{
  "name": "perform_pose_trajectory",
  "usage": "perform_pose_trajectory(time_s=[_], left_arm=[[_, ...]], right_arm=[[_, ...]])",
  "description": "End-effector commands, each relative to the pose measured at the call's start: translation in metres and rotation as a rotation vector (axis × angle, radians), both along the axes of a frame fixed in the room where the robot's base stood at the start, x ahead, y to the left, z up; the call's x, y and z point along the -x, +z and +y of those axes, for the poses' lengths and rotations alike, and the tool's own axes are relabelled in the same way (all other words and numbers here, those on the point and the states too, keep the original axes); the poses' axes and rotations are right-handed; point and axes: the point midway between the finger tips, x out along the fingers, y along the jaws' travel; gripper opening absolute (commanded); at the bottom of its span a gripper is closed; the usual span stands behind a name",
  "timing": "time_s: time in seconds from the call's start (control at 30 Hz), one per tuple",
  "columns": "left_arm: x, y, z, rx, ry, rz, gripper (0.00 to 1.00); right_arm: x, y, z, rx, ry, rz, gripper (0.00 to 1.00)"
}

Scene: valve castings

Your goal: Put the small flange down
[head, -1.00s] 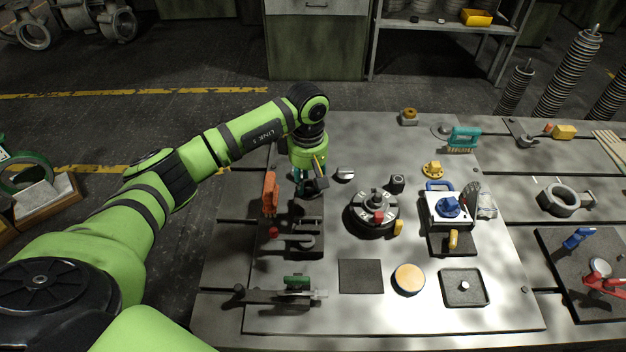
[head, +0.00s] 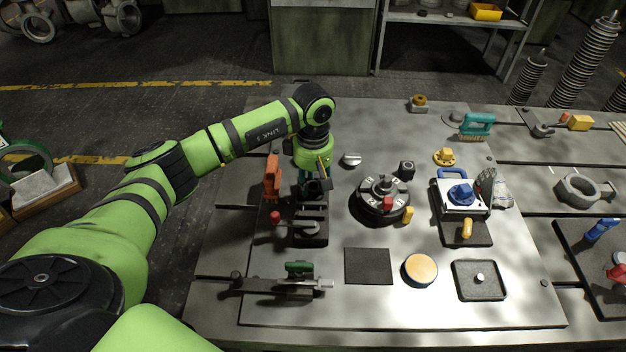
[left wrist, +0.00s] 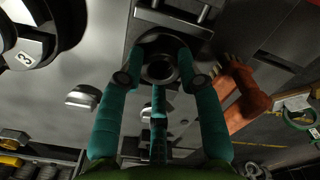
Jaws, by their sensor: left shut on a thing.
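My left gripper (head: 314,187) has teal fingers. It is shut on the small flange (left wrist: 160,68), a dark round part with a bore, seen between the fingertips in the left wrist view. In the head view the flange (head: 319,187) is small and partly hidden by the gripper. It is at the far end of a dark vise (head: 311,228), which also shows above the flange in the left wrist view (left wrist: 182,14). I cannot tell whether the flange touches the vise. My right gripper is not in view.
An orange tool (head: 272,178) stands close left of the gripper. A round indexing fixture (head: 368,205) is to the right. A bare dark mat (head: 369,266), an orange-topped disc (head: 420,270) and a shallow tray (head: 462,291) lie nearer me. Bare table lies around the mat.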

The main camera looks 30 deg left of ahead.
Motion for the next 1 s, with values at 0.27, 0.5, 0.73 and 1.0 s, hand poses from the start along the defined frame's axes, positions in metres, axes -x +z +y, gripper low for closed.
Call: perform_pose_trajectory(time_s=[0.27, 0.5, 0.73, 1.0], left_arm=[[-0.0005, 0.0006, 0.0002, 0.001, 0.001, -0.002, 0.00], [-0.0004, -0.0013, 0.0003, 0.000, 0.001, -0.001, 0.00], [-0.0004, -0.0048, 0.0003, 0.000, 0.000, -0.001, 0.00], [-0.0010, -0.0036, 0.0007, -0.001, 0.001, -0.003, 0.63]], right_arm=[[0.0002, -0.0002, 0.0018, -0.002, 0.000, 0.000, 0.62], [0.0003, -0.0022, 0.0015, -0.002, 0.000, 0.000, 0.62], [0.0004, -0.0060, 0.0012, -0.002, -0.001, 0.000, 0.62], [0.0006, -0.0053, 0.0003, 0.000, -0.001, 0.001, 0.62]])
